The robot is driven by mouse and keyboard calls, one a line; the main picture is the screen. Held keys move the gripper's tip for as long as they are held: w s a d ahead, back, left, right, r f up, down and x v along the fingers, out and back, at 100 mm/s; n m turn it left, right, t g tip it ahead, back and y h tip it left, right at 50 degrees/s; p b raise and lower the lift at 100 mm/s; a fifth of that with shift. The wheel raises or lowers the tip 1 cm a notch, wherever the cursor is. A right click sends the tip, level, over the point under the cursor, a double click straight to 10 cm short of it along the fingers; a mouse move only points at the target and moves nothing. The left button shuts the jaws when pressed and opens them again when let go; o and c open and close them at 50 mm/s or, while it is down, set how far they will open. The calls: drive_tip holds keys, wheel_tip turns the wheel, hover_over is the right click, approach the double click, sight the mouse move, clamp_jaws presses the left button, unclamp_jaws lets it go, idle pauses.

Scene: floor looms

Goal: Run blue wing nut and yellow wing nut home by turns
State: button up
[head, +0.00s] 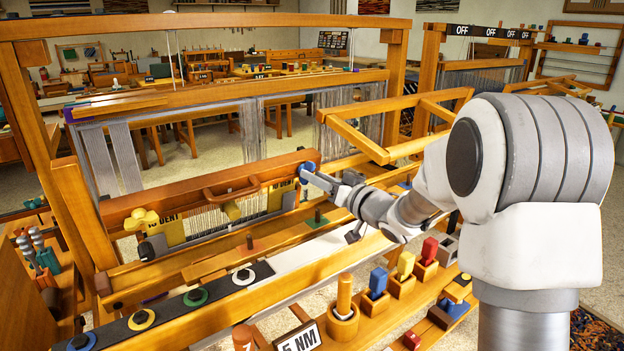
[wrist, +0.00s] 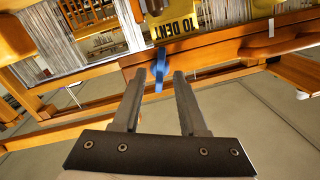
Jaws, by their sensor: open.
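The blue wing nut (head: 308,167) is at the right end of the loom's wooden beater bar, beside the 10 DENT plate. In the wrist view the blue wing nut (wrist: 160,64) stands upright, its lower wing between my two fingertips. My gripper (head: 311,177) is open, one finger on each side of the nut with gaps showing; in the wrist view the gripper (wrist: 161,76) holds nothing. I cannot tell how deep the nut sits between the fingers. The yellow wing nut (head: 142,219) is at the bar's left end, far from my gripper, above another 10 DENT plate.
The beater bar (head: 200,188) has a curved wooden handle (head: 232,189). Below it, a dark rail with coloured discs (head: 195,297) and a bench with coloured blocks (head: 402,276) stand in front. A 5 NM sign (head: 299,340) is at the bottom. Loom frame posts stand around.

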drive_tip(key=shift+x, duration=1)
clamp_jaws()
